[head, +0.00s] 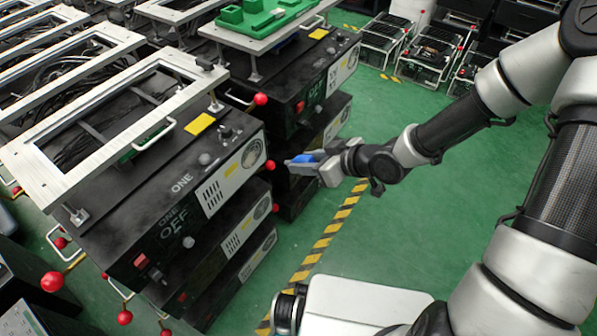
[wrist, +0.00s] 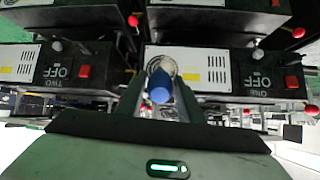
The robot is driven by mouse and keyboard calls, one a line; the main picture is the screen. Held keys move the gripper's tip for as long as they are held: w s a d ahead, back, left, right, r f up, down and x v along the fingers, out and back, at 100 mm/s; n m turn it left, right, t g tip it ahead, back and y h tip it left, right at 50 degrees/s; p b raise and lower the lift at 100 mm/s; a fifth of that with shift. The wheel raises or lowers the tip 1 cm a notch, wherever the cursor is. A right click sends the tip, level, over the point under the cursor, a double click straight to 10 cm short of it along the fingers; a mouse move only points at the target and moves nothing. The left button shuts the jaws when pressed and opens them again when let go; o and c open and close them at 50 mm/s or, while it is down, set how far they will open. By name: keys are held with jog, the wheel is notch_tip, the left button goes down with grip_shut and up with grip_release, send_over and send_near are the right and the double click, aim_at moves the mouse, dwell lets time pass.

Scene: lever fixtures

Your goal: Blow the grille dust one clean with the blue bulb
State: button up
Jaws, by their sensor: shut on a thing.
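The blue bulb (head: 303,158) is between the fingers of my gripper (head: 298,164), to the right of the machine marked ONE (head: 165,205). In the wrist view the blue bulb (wrist: 160,88) sits between the two fingers, and my gripper (wrist: 163,95) is shut on it. The slotted grille of machine ONE (head: 211,197) is on its pale front panel, apart from the gripper. In the wrist view that grille (wrist: 217,70) is right of the bulb, with the ONE label upside down. Dust on it is too small to make out.
A machine marked TWO (wrist: 58,75) is at the left of the wrist view. Red ball-ended levers (head: 261,99) stick out from the machines. Open green floor with a yellow-black stripe (head: 325,235) lies in front of them. Metal-framed units (head: 430,50) stand at the back.

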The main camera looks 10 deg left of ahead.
aim_at(293, 161)
jog(key=shift+s+a+r+n+y+b, duration=0.1)
jog(key=shift+a+n+y+b, duration=0.15)
jog(key=shift+a, duration=0.2)
jog(key=shift+s+a+r+n+y+b, duration=0.15)
jog(key=shift+a+y, duration=0.1)
jog(key=shift+a, duration=0.15)
jog(key=shift+a+f, duration=0.15)
jog(key=shift+a, duration=0.05)
jog(key=b+x, duration=0.3)
jog(key=shift+f, duration=0.2)
jog(key=shift+w+a+f+b, duration=0.2)
jog(key=shift+a+b, duration=0.2)
jog(key=shift+b, duration=0.2)
jog(key=o, duration=0.5)
jog(key=shift+r, duration=0.15)
jog(key=shift+c, duration=0.2)
jog(key=shift+c, duration=0.2)
jog(key=c, duration=0.4)
jog(key=shift+c, duration=0.2)
